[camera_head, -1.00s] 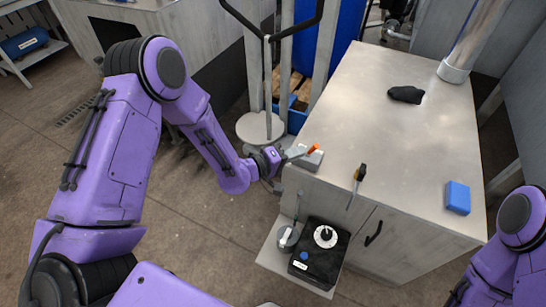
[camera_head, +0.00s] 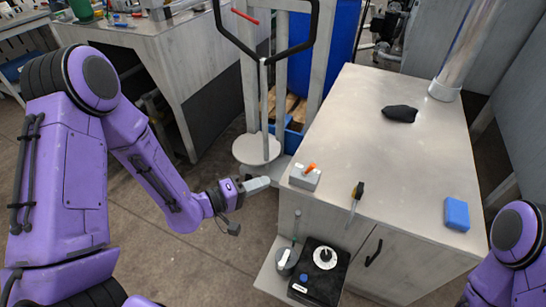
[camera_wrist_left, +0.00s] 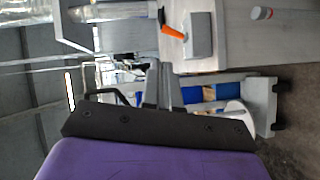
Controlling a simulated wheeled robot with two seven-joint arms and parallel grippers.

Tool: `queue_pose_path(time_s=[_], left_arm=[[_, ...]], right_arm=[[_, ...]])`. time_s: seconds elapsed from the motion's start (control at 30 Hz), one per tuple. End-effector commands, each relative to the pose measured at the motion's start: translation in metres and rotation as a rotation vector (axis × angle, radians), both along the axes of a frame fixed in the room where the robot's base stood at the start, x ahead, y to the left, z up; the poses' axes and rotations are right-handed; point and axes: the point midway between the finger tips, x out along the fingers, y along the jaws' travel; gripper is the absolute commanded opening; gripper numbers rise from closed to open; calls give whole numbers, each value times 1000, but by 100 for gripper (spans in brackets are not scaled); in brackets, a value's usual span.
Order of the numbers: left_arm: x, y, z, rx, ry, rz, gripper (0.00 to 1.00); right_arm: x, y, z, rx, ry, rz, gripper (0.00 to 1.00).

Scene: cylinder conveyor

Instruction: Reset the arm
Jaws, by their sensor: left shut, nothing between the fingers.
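My left gripper (camera_head: 266,184) hangs in the air just left of the table's left edge. Its fingers are shut with nothing between them, and the shut fingers also show in the left wrist view (camera_wrist_left: 160,80). A small grey box (camera_head: 305,177) with an orange lever (camera_head: 310,168) sits on the table corner, to the right of the fingertips and apart from them. The grey box (camera_wrist_left: 200,38) also shows in the wrist view. At the right edge, a purple part of my right arm shows, but its gripper is out of the frame.
The table (camera_head: 380,140) bears a black lump (camera_head: 400,113), a blue block (camera_head: 457,213) and a yellow-black tool (camera_head: 357,191) at its front edge. A black device with a white dial (camera_head: 325,258) is on a low shelf. A stand with a round plate (camera_head: 256,149) is behind my gripper.

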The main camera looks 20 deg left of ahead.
Motion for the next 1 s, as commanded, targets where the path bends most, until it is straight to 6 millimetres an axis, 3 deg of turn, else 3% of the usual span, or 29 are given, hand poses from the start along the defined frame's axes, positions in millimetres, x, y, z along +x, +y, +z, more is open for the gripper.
queue_pose_path(time_s=[0.17,0.23,0.37,0.47,0.53,0.63,0.7,0.8,0.9,1.0], left_arm=[[0,0,0,15,-10,-3,0],[3,6,-6,100,-35,20,0],[7,38,-41,372,29,198,0],[-29,64,-102,643,229,284,0],[-74,81,-145,826,409,300,0],[-145,97,-187,1023,637,280,0],[-188,103,-204,1105,755,261,0],[-230,100,-219,1158,838,203,0],[-247,98,-226,1173,864,164,0],[-249,98,-227,1172,870,164,0]], right_arm=[[0,0,0,0,0,0,43],[0,0,0,0,0,0,43],[0,0,0,0,0,0,43],[0,0,0,0,0,0,43],[0,0,0,0,0,0,43],[0,0,0,0,0,0,43],[0,0,0,0,0,0,43],[0,0,0,0,0,0,43],[0,0,0,0,0,0,43],[0,0,0,0,0,0,43]])
